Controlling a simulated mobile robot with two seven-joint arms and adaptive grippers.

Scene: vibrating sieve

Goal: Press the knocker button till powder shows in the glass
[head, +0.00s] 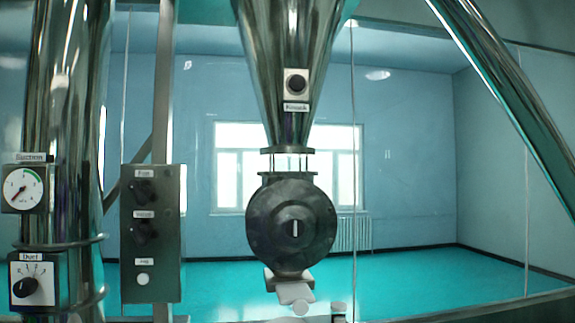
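The knocker button (297,83) is a round black knob on a pale square plate, fixed to the front of the steel hopper cone (278,40). A small label (296,107) under it seems to read "Knock". A short clear glass section (289,163) sits between two flanges below the cone's narrow end. The bright window behind shows through it, and I see no powder in it. A round dark valve housing (291,225) with a pale slot mark hangs below the glass. Neither gripper is in view.
A dark control box (150,235) with two knobs and a white button stands left of the valve. Further left, a steel column carries a suction gauge (24,189) and a dial (32,280). A slanting steel pipe (505,95) crosses the upper right. Space around the cone looks clear.

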